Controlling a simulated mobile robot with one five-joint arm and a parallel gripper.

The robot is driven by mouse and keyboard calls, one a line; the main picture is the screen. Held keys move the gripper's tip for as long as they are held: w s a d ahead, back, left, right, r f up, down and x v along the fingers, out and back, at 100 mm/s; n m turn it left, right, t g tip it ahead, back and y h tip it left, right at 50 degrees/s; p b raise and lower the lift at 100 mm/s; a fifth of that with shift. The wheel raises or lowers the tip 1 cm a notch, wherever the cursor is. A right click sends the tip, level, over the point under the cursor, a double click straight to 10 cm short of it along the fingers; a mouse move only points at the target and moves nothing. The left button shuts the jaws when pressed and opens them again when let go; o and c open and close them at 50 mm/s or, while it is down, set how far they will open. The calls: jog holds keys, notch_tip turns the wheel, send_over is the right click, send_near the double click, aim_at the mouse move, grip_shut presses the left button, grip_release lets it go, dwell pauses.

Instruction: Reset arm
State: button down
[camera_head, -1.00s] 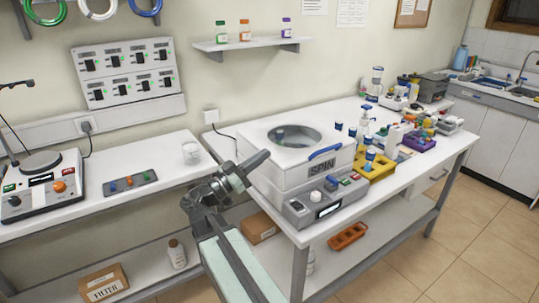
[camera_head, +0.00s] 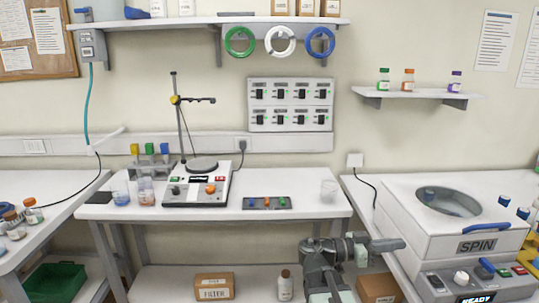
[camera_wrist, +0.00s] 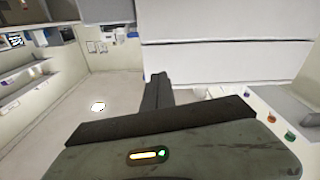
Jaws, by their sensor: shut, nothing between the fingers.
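My arm rises from the bottom of the head view, at right of centre. My gripper (camera_head: 398,244) is folded over to the right, its fingers level and close in front of the left side of the SPIN centrifuge (camera_head: 415,240); I cannot tell the gap. In the wrist view my gripper (camera_wrist: 158,78) shows its dark fingers together, with nothing between them. The wrist view looks across the room, with several coloured caps at its right edge.
A green crate (camera_head: 55,283) is low at left.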

notch_tip(320, 180, down, 12)
jog(key=s+r+n+y, duration=0.1)
jog(key=s+n+y, duration=0.15)
jog(key=y, duration=0.35)
jog(key=a+f+n+y, duration=0.7)
jog(key=a+f, duration=0.3)
jog(key=f, duration=0.2)
jog(key=a+f+n+y, duration=0.2)
jog(key=a+n+y, duration=0.45)
jog(key=a, duration=0.55)
notch_tip(320, 180, up, 12)
jog(key=p, duration=1.2)
jog(key=shift+d+f+h, duration=0.15)
jog(key=shift+d+h, duration=0.15)
jog(key=shift+h, duration=0.05)
jog(key=shift+s, duration=0.1)
jog(key=shift+a, duration=0.1)
